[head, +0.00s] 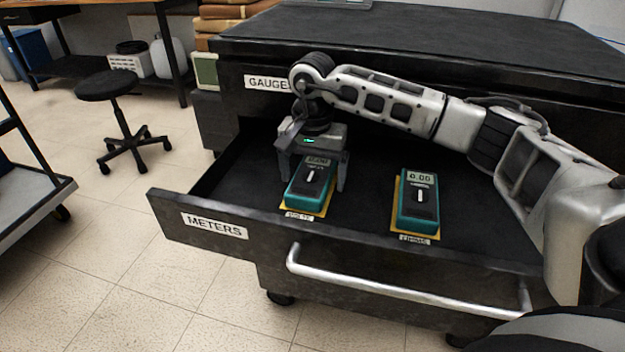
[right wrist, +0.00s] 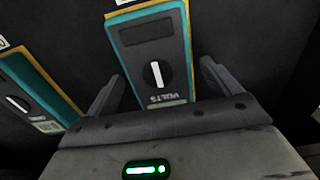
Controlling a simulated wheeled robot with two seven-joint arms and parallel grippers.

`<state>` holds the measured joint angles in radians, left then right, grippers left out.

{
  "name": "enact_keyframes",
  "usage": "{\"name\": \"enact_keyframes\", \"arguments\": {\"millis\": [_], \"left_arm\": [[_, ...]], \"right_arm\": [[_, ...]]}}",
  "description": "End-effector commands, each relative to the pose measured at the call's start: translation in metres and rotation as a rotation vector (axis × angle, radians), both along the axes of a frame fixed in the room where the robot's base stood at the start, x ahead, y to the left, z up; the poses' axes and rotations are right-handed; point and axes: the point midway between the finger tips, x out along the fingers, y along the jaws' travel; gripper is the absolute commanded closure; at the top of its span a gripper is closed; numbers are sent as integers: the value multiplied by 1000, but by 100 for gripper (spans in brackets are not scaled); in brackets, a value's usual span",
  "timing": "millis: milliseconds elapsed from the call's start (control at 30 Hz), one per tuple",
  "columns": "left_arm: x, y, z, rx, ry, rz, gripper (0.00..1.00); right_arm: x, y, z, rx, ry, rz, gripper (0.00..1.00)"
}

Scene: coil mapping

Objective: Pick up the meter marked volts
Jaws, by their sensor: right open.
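The volts meter (head: 309,190) is a teal and dark grey box with a white dial, on a yellow mat in the open drawer. In the right wrist view the word VOLTS reads on the volts meter (right wrist: 152,60). My right gripper (head: 314,178) is open over it, with one finger on each side. In the right wrist view my right gripper (right wrist: 160,88) spans the meter, and I cannot tell whether the fingers touch it. A similar meter (head: 418,202), with a label that looks like OHMS below it, lies to the right. My left gripper is not in view.
The drawer front (head: 170,220) is labelled METERS and has a silver handle (head: 400,289) below it. The dark cabinet top (head: 420,45) and a closed GAUGES drawer rise behind. A stool (head: 108,86) stands at left. Drawer floor between the meters is clear.

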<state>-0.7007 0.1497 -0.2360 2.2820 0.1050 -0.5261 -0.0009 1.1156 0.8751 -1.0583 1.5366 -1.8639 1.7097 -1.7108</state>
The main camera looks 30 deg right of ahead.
Motion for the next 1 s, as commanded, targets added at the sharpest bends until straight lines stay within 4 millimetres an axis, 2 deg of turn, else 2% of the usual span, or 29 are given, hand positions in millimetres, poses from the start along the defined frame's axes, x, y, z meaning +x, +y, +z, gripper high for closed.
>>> {"name": "enact_keyframes", "arguments": {"millis": [167,200,400,767,1000], "left_arm": [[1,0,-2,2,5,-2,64],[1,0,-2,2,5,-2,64],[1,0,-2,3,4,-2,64],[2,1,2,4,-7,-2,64],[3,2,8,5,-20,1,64]], "right_arm": [[0,0,-1,1,-2,0,11],[0,0,-1,0,-1,0,14],[0,0,-1,1,-2,0,68],[1,0,4,1,-4,0,68],[2,0,32,2,-9,-1,68]]}}
